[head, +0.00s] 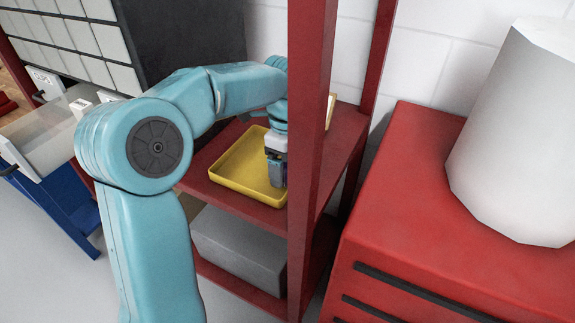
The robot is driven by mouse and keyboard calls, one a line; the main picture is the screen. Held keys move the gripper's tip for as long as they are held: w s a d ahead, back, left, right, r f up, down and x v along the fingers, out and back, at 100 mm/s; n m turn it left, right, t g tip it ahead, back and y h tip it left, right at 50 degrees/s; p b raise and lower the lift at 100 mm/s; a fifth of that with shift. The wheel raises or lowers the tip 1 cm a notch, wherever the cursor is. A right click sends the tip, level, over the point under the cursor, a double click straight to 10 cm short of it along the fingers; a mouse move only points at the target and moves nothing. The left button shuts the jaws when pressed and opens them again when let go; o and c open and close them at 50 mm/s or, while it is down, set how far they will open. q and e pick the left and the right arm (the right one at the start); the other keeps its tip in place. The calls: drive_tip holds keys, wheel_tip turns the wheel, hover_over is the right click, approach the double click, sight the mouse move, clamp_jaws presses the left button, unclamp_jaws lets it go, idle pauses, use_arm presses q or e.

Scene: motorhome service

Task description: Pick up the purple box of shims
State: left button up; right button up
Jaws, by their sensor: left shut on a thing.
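My left arm reaches in from the left, and my left gripper (277,172) points down over the right part of a yellow tray (228,162) on the red shelf. The gripper is shut on a small dark, purplish thing (279,178), which looks like the purple box of shims. The red shelf post partly hides the gripper and the box. I cannot tell whether the box touches the tray floor. The visible rest of the tray looks empty. My right gripper is out of view.
The red shelf post (308,170) stands close right of the gripper. A grey box (238,246) sits on the lower shelf. A red drawer cabinet (440,240) with a large white cylinder (520,140) is at right. Drawer bins (70,40) are at upper left.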

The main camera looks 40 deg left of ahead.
use_arm(q)
wheel_tip(320, 180, up, 19)
drive_tip(key=p, duration=0.4)
drive_tip(key=shift+r+p, duration=0.15)
drive_tip(key=shift+p, duration=0.2)
drive_tip(key=shift+s, duration=0.1)
